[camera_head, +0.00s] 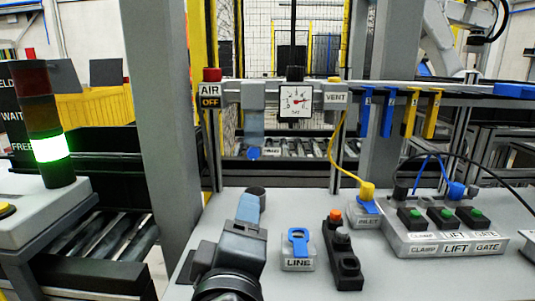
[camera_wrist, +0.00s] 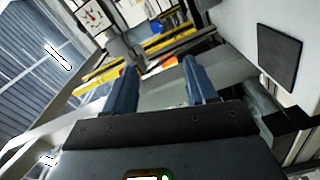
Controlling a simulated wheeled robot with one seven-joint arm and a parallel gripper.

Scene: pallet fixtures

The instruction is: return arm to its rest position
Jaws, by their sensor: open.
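My gripper (camera_head: 252,205) is raised over the grey worktop (camera_head: 310,280) at its left part, left of the LINE block. In the wrist view its two blue-grey fingers (camera_wrist: 158,78) stand apart with nothing held between them. In the head view the fingers line up nearly one behind the other, so the gap does not show. My wrist and forearm reach in from the bottom edge and hide part of the worktop.
The LINE block (camera_head: 298,250) and a black box with an orange button (camera_head: 344,255) stand right of my gripper. The CLAMP, LIFT and GATE panel (camera_head: 445,235) is farther right. A grey post (camera_head: 165,110) and a lit signal tower (camera_head: 50,150) stand left. A gauge (camera_head: 295,100) is behind.

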